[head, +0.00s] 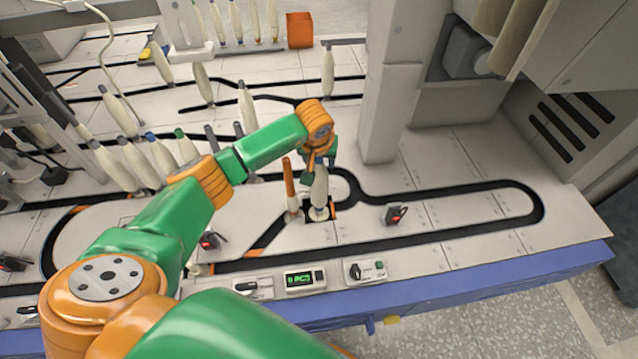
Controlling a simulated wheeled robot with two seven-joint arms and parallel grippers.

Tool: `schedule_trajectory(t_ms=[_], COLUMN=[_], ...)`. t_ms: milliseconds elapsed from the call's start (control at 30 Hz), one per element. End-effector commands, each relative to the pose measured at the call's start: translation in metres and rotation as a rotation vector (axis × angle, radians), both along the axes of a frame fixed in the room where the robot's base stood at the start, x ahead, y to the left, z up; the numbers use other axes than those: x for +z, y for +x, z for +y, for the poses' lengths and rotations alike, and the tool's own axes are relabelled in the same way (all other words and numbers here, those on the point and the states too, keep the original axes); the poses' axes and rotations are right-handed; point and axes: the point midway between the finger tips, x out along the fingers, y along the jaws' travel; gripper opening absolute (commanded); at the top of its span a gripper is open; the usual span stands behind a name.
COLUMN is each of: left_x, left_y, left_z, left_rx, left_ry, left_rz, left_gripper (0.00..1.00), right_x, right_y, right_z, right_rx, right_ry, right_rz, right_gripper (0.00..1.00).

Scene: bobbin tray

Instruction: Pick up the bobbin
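My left arm reaches in from the left, and its gripper (319,169) points down at the top of a white bobbin (320,190). The bobbin stands upright on a small dark holder with orange edges. Its upper end is at or between the fingers, and the gripper partly hides it. The fingers are too small to show whether they are closed on it. Another slim bobbin, with an orange-brown upper part (289,178) and a pale base, stands close on the left. My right gripper is not in view.
A grey pillar (389,110) rises just behind and right of the gripper. Several white bobbins stand to the left and behind. A red-lit black box (396,215) sits on the right. A display panel (305,279) lies along the front edge. The tabletop farther right (480,225) is mostly clear.

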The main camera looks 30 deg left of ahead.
Motion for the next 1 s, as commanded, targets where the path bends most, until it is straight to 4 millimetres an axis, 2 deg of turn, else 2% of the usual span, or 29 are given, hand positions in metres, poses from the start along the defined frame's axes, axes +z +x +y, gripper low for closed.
schedule_trajectory(t_ms=[33,167,200,1000], left_x=[0.0001,0.0001,0.0001,-0.0011], left_y=[0.0,-0.0001,0.0,-0.0009], left_z=[0.0,0.0001,0.0,-0.0004], left_rx=[0.0,0.001,0.001,0.001], left_ry=[0.0,0.0,0.0,-0.002], left_rz=[0.0,0.0,0.0,0.004], left_gripper=[0.4,0.04,0.0,0.0], right_x=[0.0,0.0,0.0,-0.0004], right_y=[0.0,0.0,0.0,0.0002], right_z=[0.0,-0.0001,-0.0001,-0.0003], right_rx=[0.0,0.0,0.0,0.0], right_ry=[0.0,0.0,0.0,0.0], right_rz=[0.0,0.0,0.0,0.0], right_gripper=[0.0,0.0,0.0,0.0])
